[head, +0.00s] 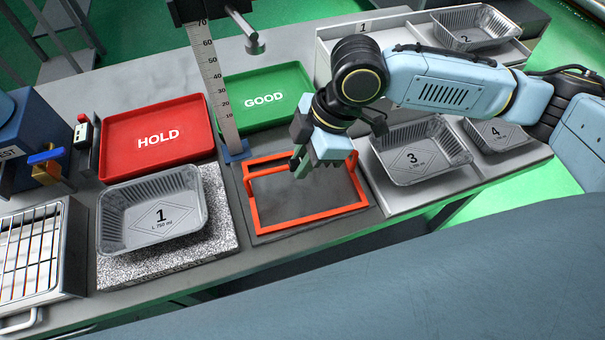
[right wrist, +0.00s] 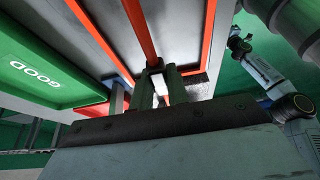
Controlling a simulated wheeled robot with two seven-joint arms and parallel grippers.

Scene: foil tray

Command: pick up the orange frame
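The orange frame (head: 308,220) is a rectangular outline lying over a dark grey plate on the bench in the head view. My right gripper (head: 299,168) comes down from above at the frame's far bar, near its middle. In the right wrist view, an orange bar (right wrist: 139,30) runs up to the two dark fingers (right wrist: 160,84), which stand on either side of a narrow gap. The bar seems to pass between the fingertips. Whether they press on it cannot be told.
A ruler post (head: 213,85) stands just left of the frame. Foil tray 1 (head: 110,235) sits on a speckled slab to the left; foil tray 3 (head: 440,165) is to the right. A red HOLD tray (head: 190,148) and green GOOD tray (head: 290,88) lie behind.

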